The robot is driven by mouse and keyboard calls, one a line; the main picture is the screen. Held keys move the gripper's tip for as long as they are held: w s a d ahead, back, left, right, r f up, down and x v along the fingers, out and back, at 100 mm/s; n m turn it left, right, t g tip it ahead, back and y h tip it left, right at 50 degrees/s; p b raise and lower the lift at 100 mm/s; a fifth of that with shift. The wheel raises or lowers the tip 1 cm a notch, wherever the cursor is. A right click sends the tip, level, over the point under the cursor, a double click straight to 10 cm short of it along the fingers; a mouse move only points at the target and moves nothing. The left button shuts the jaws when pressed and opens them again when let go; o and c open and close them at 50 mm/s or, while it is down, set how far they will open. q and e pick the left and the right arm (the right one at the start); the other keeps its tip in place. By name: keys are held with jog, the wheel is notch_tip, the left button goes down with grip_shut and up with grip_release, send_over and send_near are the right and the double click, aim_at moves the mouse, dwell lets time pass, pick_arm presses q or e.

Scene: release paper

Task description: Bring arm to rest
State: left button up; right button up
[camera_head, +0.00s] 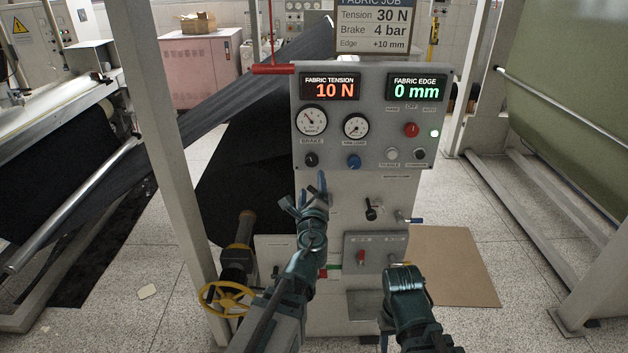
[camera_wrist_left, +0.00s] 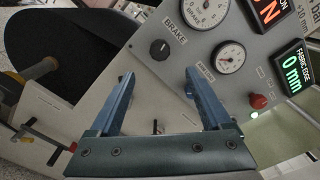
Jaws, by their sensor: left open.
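My left gripper (camera_head: 313,190) is raised in front of the grey control panel (camera_head: 378,160), below its brake gauge and black knob. Its two blue fingers stand apart and empty in the left wrist view (camera_wrist_left: 160,95), with the panel's black brake knob (camera_wrist_left: 159,49) beyond them. No contact with the panel is visible. My right arm (camera_head: 405,300) is low at the right, in front of the cabinet's lower part. Its gripper fingers cannot be made out.
A yellow handwheel (camera_head: 226,299) stands low at the left, beside a pale post (camera_head: 165,140). Small levers and a red switch (camera_head: 361,257) sit on the cabinet's lower front. A brown board (camera_head: 455,265) lies on the floor at the right. The displays read 10 N and 0 mm.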

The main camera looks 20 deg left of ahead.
pick_arm(q)
jog(key=shift+s, duration=0.1)
jog(key=s+d+f+n+g+y, duration=0.1)
jog(key=s+d+f+n+g, duration=0.1)
jog(key=s+f+n+g, duration=0.45)
jog(key=s+d+f+n+g, duration=0.1)
jog(key=s+f+n+g, duration=0.3)
jog(key=f+n, duration=0.45)
jog(key=s+d+f+n+g+h, duration=0.2)
jog(key=s+d+f+g, duration=0.1)
jog(key=s+d, duration=0.3)
jog(key=s+d+f+n+g+h, duration=0.1)
jog(key=s+d+f+g+h, duration=0.1)
jog(key=s+d+f+g, duration=0.2)
jog(key=s+d, duration=0.2)
jog(key=s, duration=0.2)
jog(key=shift+s+f+n+h, duration=0.2)
jog(key=shift+s+n+h, duration=0.2)
dwell(0.7)
